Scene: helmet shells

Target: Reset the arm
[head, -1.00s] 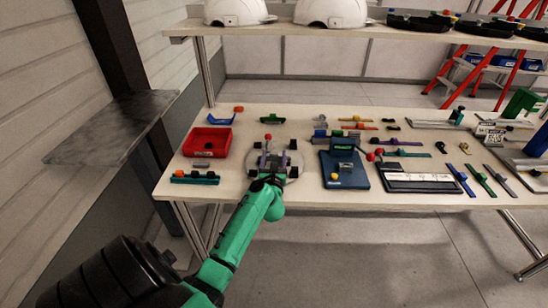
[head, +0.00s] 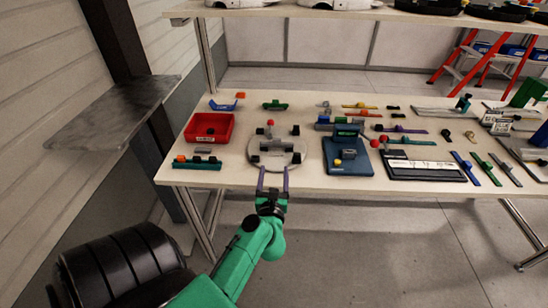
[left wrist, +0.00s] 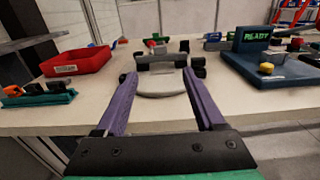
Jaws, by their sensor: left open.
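My left gripper (head: 272,182) is at the front edge of the table (head: 225,184) in the head view, its green arm coming in from the lower left. Its two purple fingers are apart with nothing between them. The fingers also show in the left wrist view (left wrist: 160,100), spread wide and pointing toward a round grey fixture. The round grey fixture (head: 277,162) lies just beyond the fingertips, with dark blocks and a grey bar on it. A red knob (head: 270,123) stands at its back. My right gripper is not in view.
A red bin (head: 209,128) and a teal rack (head: 196,164) are left of the fixture. A blue stand (head: 346,166) is to its right, with several small tools farther right. A shelf with white helmet shells (head: 337,4) spans above the back.

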